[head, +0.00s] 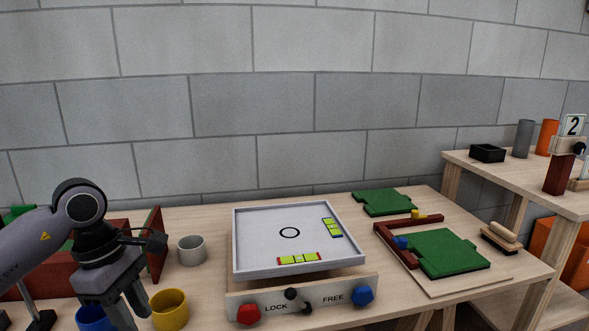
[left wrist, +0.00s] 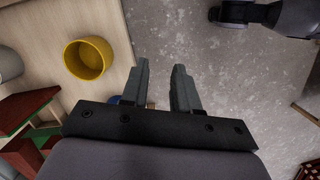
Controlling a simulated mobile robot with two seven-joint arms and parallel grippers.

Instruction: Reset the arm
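My left arm (head: 30,245) comes in from the left in the head view, bent down at the wrist. My left gripper (head: 130,308) points down near the front left edge of the table, just left of a yellow cup (head: 170,309). In the left wrist view the two fingers of my left gripper (left wrist: 161,75) stand apart with a gap between them and nothing held. Grey floor shows past the fingertips there, and the yellow cup (left wrist: 88,59) is to their left. My right gripper is not seen in either view.
A blue cup (head: 92,318) is partly hidden by my gripper. A grey cup (head: 191,250) stands behind. A white tray (head: 290,262) with a LOCK/FREE panel (head: 305,300) fills the middle. Green boards (head: 447,254) lie right. A side table (head: 500,176) stands at far right.

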